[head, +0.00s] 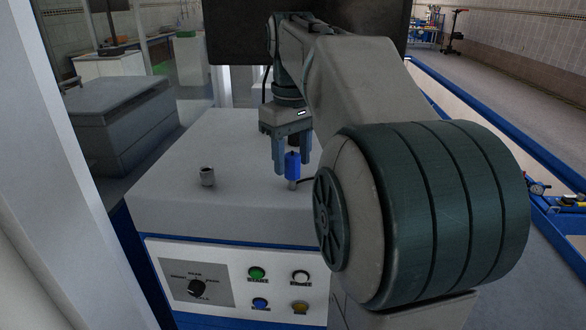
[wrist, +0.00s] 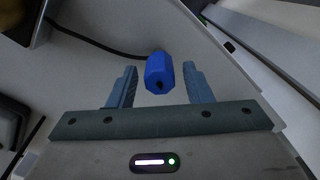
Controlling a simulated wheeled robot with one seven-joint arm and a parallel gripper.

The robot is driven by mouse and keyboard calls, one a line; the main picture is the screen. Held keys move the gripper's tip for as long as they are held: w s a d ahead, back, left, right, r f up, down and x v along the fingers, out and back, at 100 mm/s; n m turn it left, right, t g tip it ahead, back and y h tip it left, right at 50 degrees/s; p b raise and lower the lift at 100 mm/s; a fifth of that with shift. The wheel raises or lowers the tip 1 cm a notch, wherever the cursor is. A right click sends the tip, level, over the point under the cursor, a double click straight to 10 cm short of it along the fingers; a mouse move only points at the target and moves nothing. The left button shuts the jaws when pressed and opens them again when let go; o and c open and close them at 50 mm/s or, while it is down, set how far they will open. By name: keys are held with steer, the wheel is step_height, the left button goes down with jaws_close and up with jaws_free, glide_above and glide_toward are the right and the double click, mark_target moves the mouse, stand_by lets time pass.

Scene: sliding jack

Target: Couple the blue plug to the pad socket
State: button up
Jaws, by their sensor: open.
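The blue plug (head: 292,160) stands upright on the light top of the machine, with a metal tip at its lower end. In the wrist view the blue plug (wrist: 159,72) lies between the two fingers, with visible gaps on both sides. My gripper (head: 291,164) is open around the plug, pointing down; its fingers also show in the wrist view (wrist: 160,85). A dark cable runs from the plug.
The machine top (head: 180,205) is clear between socket and plug. A control panel (head: 230,285) with a knob and coloured buttons is on its front face. A dark screen (head: 235,40) hangs behind. My arm covers the right side of the top.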

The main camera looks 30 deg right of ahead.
mark_target(292, 155)
steer(key=shift+c, duration=0.3)
steer(key=c, duration=0.9)
steer(key=shift+r+p, duration=2.45)
steer(key=shift+r, duration=0.05)
